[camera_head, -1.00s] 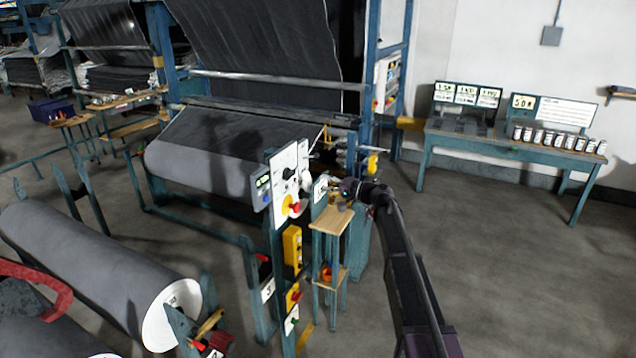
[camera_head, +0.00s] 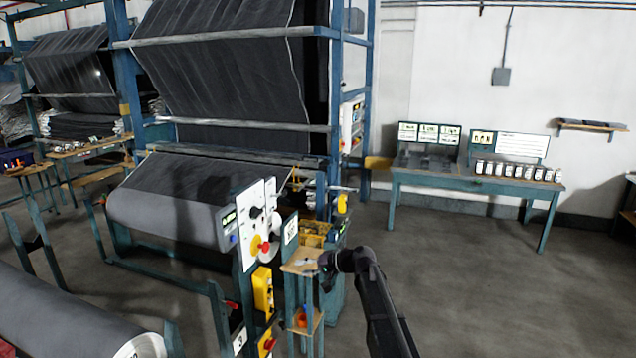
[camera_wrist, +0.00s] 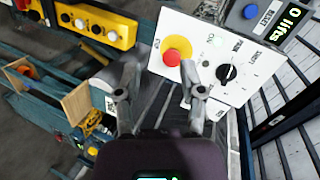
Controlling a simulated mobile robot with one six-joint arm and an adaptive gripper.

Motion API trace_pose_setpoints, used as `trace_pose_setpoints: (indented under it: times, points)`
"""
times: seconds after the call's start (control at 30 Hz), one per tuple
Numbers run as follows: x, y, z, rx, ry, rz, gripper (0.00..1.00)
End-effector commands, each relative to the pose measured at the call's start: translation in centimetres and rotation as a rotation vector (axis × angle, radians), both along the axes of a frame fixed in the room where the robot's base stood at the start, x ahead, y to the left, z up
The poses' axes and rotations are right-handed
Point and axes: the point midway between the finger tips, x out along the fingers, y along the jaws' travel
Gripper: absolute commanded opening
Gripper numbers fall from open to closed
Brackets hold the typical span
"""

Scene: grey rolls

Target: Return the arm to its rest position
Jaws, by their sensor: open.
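My gripper (camera_wrist: 160,100) shows in the wrist view with its two fingers apart and nothing between them. Past the fingertips is a white control panel (camera_wrist: 205,50) with a red and yellow stop button (camera_wrist: 176,51) and a black rotary knob (camera_wrist: 227,73). I cannot tell how far the fingers are from the panel. In the head view my dark arm (camera_head: 375,295) reaches up from the lower right. Its end (camera_head: 328,268) is beside a small wooden-topped stand (camera_head: 303,266), just right of the panel post. The fingers are too small to make out there.
A large grey roll (camera_head: 170,205) sits in the blue machine frame behind the panel. Another roll (camera_head: 60,320) lies at lower left. A yellow button box (camera_head: 263,290) hangs below the panel. A bench (camera_head: 430,180) with several cans stands at the back right. Floor (camera_head: 480,290) on the right is clear.

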Motion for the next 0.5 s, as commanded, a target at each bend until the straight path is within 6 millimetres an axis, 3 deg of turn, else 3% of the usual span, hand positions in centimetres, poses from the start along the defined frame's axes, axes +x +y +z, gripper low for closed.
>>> trace_pose_setpoints:
  times: [0.03, 0.1, 0.5]
  points:
    - [-2.5, -0.8, -2.8, -0.061, 0.009, 0.009, 0.51]
    - [-4.7, -1.9, -5.5, -0.148, 0.025, 0.021, 0.51]
    - [-17.6, -10.3, -18.7, -0.646, 0.152, 0.056, 0.51]
